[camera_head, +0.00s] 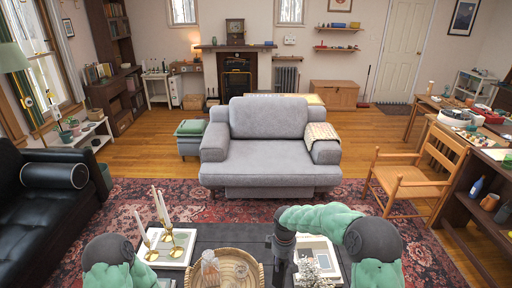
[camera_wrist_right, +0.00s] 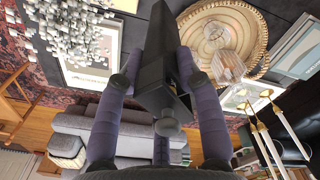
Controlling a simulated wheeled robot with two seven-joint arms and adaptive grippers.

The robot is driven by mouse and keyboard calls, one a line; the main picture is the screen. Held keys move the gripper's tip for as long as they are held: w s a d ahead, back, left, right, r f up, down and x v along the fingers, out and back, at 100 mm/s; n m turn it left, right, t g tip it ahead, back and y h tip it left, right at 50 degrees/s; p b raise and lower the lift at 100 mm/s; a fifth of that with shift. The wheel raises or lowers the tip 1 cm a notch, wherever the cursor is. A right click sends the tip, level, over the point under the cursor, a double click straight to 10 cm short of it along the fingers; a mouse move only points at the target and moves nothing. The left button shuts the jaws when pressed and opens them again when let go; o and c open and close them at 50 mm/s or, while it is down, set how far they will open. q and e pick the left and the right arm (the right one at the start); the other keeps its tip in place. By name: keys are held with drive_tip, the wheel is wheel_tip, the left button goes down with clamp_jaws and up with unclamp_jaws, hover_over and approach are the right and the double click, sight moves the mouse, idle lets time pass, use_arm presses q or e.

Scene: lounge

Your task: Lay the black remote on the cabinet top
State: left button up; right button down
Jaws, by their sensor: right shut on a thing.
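The black remote (camera_wrist_right: 160,50) is a long dark bar between the fingers of my right gripper (camera_wrist_right: 160,68) in the right wrist view. The gripper is shut on it, above the dark coffee table (camera_head: 222,234). In the head view my right gripper (camera_head: 281,262) points down over the table, between the wicker tray and a white-framed picture; the remote cannot be told apart from the dark gripper there. A low wooden cabinet (camera_head: 336,96) stands at the back wall, its top seemingly bare. My left arm shows at the lower left; its gripper is out of view.
The coffee table bears a wicker tray (camera_head: 256,272), brass candlesticks (camera_head: 168,240) with candles, a picture (camera_head: 318,252) and white flowers (camera_head: 310,272). A grey armchair (camera_head: 268,150) stands beyond. A wooden chair (camera_head: 405,180) is at right.

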drive_tip(key=s+d+r+m+b, duration=0.2)
drive_tip(key=s+d+m+b, duration=0.3)
drive_tip(key=s+d+m, duration=0.4)
drive_tip(key=s+f, duration=0.4)
drive_tip(key=f, duration=0.1)
drive_tip(key=shift+s+f+m, duration=0.15)
drive_tip(key=shift+s+m, duration=0.1)
drive_tip(key=shift+m, duration=0.05)
drive_tip(key=shift+a, duration=0.1)
